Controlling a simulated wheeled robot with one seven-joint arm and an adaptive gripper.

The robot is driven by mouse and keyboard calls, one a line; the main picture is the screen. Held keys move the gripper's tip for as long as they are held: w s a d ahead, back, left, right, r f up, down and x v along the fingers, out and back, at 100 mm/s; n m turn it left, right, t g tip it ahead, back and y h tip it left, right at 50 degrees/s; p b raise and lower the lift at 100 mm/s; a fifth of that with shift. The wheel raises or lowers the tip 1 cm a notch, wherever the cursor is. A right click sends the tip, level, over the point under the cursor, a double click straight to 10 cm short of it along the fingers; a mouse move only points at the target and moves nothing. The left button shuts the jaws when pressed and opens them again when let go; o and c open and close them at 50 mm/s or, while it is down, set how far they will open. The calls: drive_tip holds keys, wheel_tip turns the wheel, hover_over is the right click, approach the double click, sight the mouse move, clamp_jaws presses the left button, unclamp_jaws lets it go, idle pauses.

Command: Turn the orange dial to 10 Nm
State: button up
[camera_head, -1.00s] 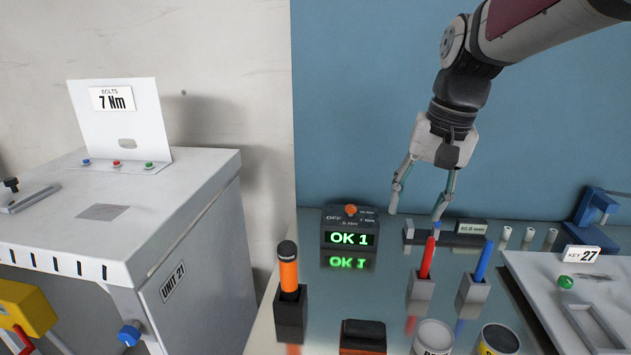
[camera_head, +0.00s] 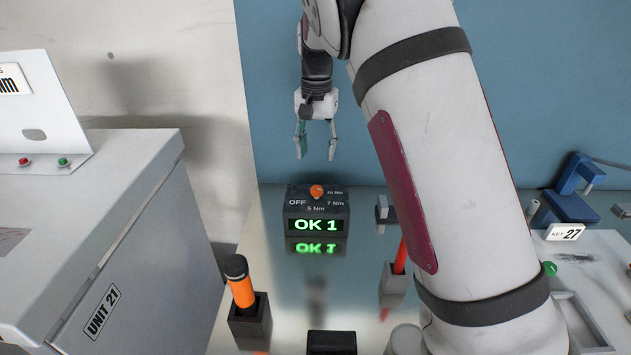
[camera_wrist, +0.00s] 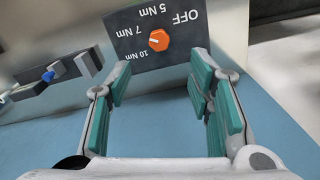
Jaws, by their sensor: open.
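The orange dial (camera_head: 317,191) sits on top of a dark box (camera_head: 290,222) with labels OFF, 5 Nm, 7 Nm and 10 Nm. The box's front display (camera_head: 316,225) reads OK 1 in green. In the wrist view the labels are upside down and the orange dial (camera_wrist: 159,40) has a small white mark on its left side, towards the 7 Nm and 10 Nm side. I cannot tell exactly which label it points at. My gripper (camera_head: 316,155) is open and empty, above the dial and apart from it. The wrist view shows its teal finger pads (camera_wrist: 155,78) spread wide.
An orange-handled tool (camera_head: 240,282) stands in a dark holder at the front left. A red stick (camera_head: 400,256) stands in a grey holder to the right. A grey cabinet (camera_head: 100,235) marked UNIT 21 is at left. My arm hides much of the right side.

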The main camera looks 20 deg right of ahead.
sight(317, 188)
wheel_tip(317, 188, down, 11)
drive_tip(key=shift+r+p, duration=0.1)
drive_tip(key=shift+p, duration=0.75)
clamp_jaws()
